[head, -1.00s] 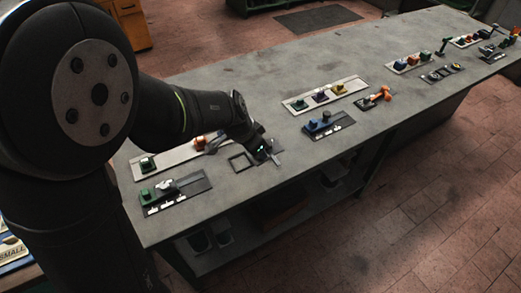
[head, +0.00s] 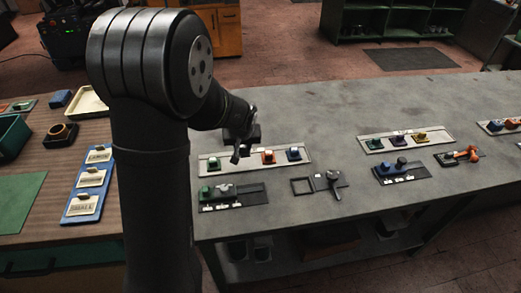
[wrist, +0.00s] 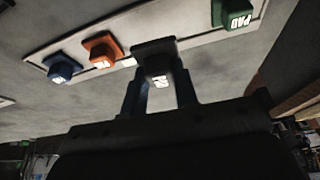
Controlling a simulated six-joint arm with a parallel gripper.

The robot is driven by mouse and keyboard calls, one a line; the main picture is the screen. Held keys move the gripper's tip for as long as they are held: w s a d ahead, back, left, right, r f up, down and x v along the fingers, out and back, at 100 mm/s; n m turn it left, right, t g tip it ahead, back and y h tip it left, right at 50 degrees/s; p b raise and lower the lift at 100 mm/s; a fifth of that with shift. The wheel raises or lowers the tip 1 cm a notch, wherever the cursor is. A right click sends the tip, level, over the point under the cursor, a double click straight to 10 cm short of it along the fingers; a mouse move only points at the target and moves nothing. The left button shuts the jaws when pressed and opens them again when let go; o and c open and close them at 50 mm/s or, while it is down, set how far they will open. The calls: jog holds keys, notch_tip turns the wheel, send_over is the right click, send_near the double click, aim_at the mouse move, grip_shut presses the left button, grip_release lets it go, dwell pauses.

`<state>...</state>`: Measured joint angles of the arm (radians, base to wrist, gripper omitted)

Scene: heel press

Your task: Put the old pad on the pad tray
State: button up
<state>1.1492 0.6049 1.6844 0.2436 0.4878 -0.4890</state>
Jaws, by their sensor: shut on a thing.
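My gripper (head: 240,150) is shut on a dark block with a white label, the old pad as far as I can tell. In the wrist view the held old pad (wrist: 158,62) hangs between the two fingers; its label is not legible. It is held above the long pale strip (head: 232,171), near the gap between a green block (head: 213,161) and an orange block (head: 268,156). In the wrist view the green block (wrist: 232,14) reads PAD. I cannot tell whether the old pad touches the strip, or which thing is the pad tray.
A blue block (head: 293,153) stands at the strip's right end. In front are a dark fixture with a green block (head: 206,192), an empty square frame (head: 302,187) and a grey lever piece (head: 334,180). A cream tray (head: 76,104) and a blue card rack (head: 78,205) are on the left table.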

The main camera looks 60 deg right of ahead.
jog(key=shift+w+a+f+n, duration=0.1)
jog(key=shift+w+n, duration=0.3)
jog(key=shift+w, duration=0.3)
jog(key=shift+f, duration=2.55)
jog(key=shift+f, duration=0.3)
jog(key=o, duration=1.1)
jog(key=shift+c, duration=0.2)
jog(key=v, duration=1.7)
jog(key=shift+s+r, duration=0.2)
jog(key=shift+f, duration=0.15)
